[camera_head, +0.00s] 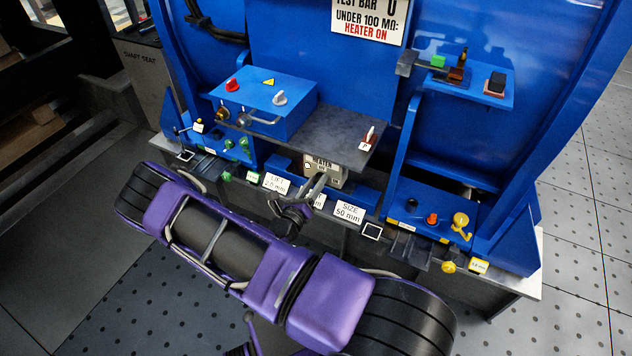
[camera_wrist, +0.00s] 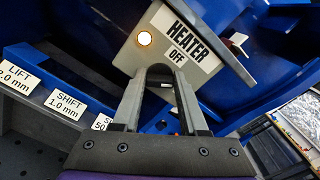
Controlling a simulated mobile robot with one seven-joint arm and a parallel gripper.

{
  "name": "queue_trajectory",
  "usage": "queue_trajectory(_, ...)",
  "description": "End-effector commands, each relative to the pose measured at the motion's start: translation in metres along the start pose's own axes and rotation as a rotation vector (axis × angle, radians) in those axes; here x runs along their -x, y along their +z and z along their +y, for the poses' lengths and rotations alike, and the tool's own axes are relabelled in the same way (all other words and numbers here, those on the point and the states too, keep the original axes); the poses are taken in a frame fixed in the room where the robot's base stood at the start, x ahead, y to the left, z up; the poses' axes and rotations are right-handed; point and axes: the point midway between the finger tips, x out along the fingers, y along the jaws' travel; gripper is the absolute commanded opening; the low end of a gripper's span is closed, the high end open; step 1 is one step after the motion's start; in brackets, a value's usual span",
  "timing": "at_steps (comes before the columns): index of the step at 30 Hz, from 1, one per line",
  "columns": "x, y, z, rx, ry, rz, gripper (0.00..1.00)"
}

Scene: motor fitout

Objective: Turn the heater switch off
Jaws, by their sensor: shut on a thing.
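The heater box (camera_wrist: 128,52) is a pale grey box with a label reading HEATER and OFF (camera_wrist: 184,40). A round lamp (camera_wrist: 144,38) on its face glows orange-white. In the head view the box (camera_head: 340,176) sits under the grey shelf, partly hidden by the shelf and my arm. My gripper (camera_wrist: 160,72) reaches the lower part of the box face, its fingertips close together on the heater switch. The gripper (camera_head: 317,184) also shows small in the head view.
A grey shelf (camera_head: 340,125) overhangs the heater box, with a small red-and-white item (camera_head: 369,136) on it. A blue box with knobs (camera_head: 262,98) stands at left. Labels including SIZE 50 mm (camera_head: 348,212) line the front edge. A blue panel with a yellow knob (camera_head: 460,220) is at right.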

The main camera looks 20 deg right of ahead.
Motion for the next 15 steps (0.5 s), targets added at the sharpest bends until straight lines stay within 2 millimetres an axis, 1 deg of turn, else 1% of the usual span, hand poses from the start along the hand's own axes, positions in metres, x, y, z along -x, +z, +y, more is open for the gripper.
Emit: queue_trajectory(15,0.0008,-0.0011,0.0022,0.491,0.002,0.000,0.00)
